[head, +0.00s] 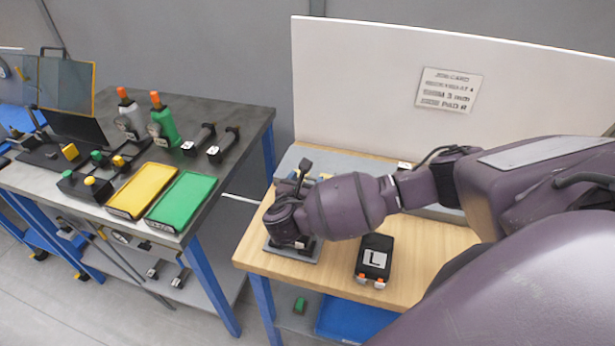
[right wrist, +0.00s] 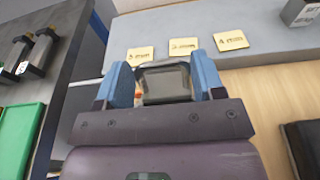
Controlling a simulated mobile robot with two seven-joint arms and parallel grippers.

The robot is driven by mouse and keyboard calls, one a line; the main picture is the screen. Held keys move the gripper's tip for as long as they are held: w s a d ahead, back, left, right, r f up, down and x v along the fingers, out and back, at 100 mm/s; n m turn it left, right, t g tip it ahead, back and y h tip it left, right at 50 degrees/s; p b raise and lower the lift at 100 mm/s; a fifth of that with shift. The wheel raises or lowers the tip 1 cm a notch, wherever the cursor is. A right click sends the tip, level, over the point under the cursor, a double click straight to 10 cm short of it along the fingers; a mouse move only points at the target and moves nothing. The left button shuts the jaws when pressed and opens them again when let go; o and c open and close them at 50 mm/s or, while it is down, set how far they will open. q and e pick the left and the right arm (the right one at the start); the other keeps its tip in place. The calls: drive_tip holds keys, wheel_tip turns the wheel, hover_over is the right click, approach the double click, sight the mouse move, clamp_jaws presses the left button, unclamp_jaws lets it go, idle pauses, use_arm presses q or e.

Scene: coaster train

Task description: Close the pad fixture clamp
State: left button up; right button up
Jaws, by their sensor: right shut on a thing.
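The pad fixture has a grey base plate (head: 308,256) at the left front of the wooden table, mostly hidden under my right arm. My right gripper (right wrist: 166,78) shows its two blue fingers in the right wrist view. They are shut on a dark, rounded block (right wrist: 166,86), which looks like the clamp handle of the fixture. In the head view my wrist hides the fingertips and most of the clamp, so how far the clamp is closed cannot be told. My left gripper is not in view.
A black block marked L (head: 375,258) stands right of the fixture. A grey ledge with yellow cards (right wrist: 184,46) lies behind. A dark bench (head: 244,120) at the left holds a yellow tray (head: 143,190), a green tray (head: 182,198) and bottles. A white board (head: 365,75) stands behind.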

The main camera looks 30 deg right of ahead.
drive_tip(key=shift+s+a+f+t+h, duration=0.2)
drive_tip(key=shift+a+f+t+h, duration=0.15)
drive_tip(key=shift+t+h, duration=0.3)
drive_tip(key=o, duration=0.6)
drive_tip(key=v, duration=1.1)
drive_tip(key=shift+w, duration=0.1)
